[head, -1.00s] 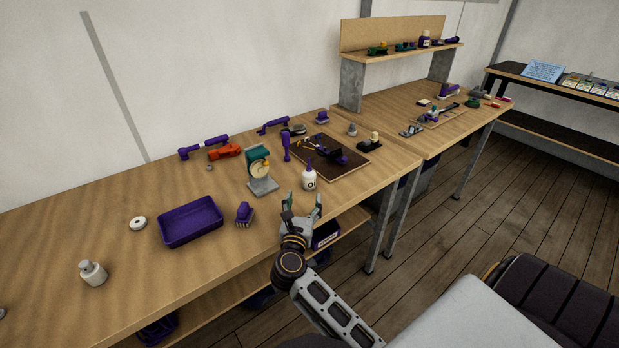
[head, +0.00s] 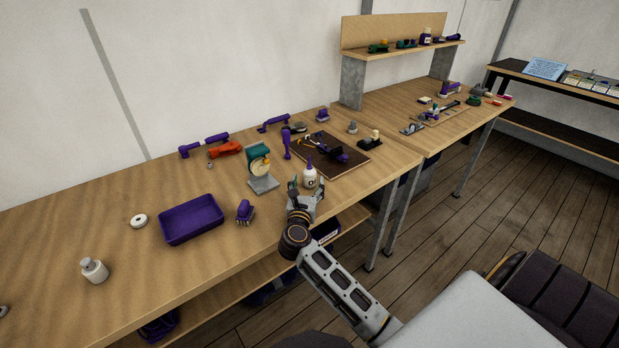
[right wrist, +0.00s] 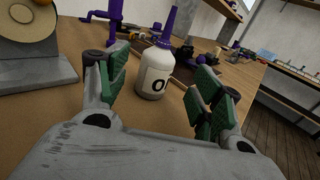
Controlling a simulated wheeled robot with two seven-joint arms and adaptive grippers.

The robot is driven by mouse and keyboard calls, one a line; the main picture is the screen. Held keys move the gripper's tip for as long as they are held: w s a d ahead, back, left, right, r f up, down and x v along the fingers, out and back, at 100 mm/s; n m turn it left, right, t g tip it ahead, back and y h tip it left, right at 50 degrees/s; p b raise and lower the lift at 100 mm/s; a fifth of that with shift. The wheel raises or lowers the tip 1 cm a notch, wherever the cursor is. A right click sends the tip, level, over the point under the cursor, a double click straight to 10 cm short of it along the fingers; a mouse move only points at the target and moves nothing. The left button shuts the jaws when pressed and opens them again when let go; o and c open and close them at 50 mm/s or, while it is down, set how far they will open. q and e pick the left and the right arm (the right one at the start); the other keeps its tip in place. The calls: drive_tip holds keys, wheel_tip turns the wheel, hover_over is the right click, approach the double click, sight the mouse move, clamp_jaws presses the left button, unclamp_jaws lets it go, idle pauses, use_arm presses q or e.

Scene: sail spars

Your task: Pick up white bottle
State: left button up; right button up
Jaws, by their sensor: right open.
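The white bottle (head: 310,179) with a purple nozzle stands upright near the front edge of the workbench. In the right wrist view the bottle (right wrist: 154,76) shows a dark ring-shaped mark on its label. My right gripper (head: 307,189) is open just in front of it. In the right wrist view the green-padded fingers (right wrist: 160,88) are spread apart, with the bottle a little beyond and between them. The fingers do not appear to touch it. My left gripper is not in view.
A grinder-like tool with a disc (head: 260,167) stands left of the bottle. A dark mat (head: 345,163) with tools lies behind right. A purple tray (head: 191,219), a purple brush-like item (head: 245,211) and a grey-white jar (head: 94,270) are further left on the bench (head: 130,290).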

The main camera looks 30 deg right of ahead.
sight(309, 176)
drive_tip(key=shift+w+d, duration=0.4)
drive_tip(key=shift+w, duration=0.1)
drive_tip(key=shift+w+d, duration=0.1)
drive_tip(key=shift+x, duration=2.3)
drive_tip(key=shift+w+r, duration=0.1)
drive_tip(key=shift+w, duration=0.1)
drive_tip(key=c, duration=1.2)
drive_tip(key=shift+o, duration=0.2)
